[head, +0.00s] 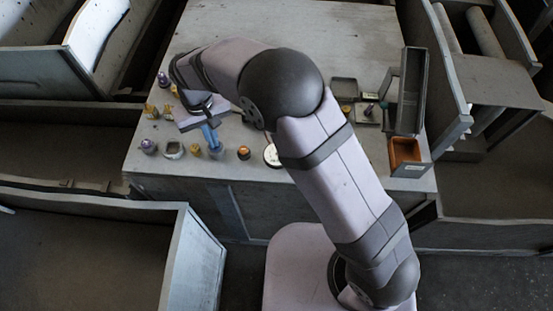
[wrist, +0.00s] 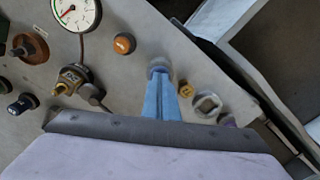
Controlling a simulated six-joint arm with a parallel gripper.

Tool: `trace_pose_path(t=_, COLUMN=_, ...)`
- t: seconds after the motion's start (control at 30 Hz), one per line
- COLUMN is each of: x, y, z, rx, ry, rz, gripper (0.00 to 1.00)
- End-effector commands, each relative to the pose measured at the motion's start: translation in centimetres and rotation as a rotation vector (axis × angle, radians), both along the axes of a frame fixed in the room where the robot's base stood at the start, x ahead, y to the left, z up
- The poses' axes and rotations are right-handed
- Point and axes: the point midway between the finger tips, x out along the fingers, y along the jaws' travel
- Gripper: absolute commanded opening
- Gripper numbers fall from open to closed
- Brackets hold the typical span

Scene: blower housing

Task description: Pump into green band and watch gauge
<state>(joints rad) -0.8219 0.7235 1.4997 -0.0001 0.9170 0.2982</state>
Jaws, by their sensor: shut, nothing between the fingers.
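My gripper (head: 213,146) is shut, with its blue fingers together and empty. It points down at the front left of the bench top. In the wrist view the fingertips (wrist: 160,78) are at a round grey-blue cap (wrist: 158,62), which they partly cover; I cannot tell whether they touch it or are just above. The round white gauge (wrist: 77,10) is at the top left of the wrist view, cut by the edge, with a red needle or mark and some green on its dial. In the head view the gauge (head: 272,155) is partly hidden by my arm.
An orange knob (wrist: 124,43) lies between gauge and cap. A yellow knob (wrist: 186,89), a pale square-holed fitting (wrist: 207,104) and a purple knob (head: 148,146) stand on the other side. A brass valve (wrist: 73,78) is close by. An orange bin (head: 405,152) stands at the right.

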Motion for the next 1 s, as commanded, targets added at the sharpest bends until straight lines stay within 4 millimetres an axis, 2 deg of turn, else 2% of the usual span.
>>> trace_pose_path(t=0.23, x=-0.1, y=-0.1, z=0.1, rx=-0.002, ry=0.002, rz=0.000, gripper=0.00)
trace_pose_path(t=0.53, x=-0.1, y=-0.1, z=1.3, rx=-0.003, ry=0.003, rz=0.000, gripper=0.00)
trace_pose_path(t=1.0, x=-0.1, y=-0.1, z=1.3, rx=-0.002, ry=0.001, rz=0.000, gripper=0.00)
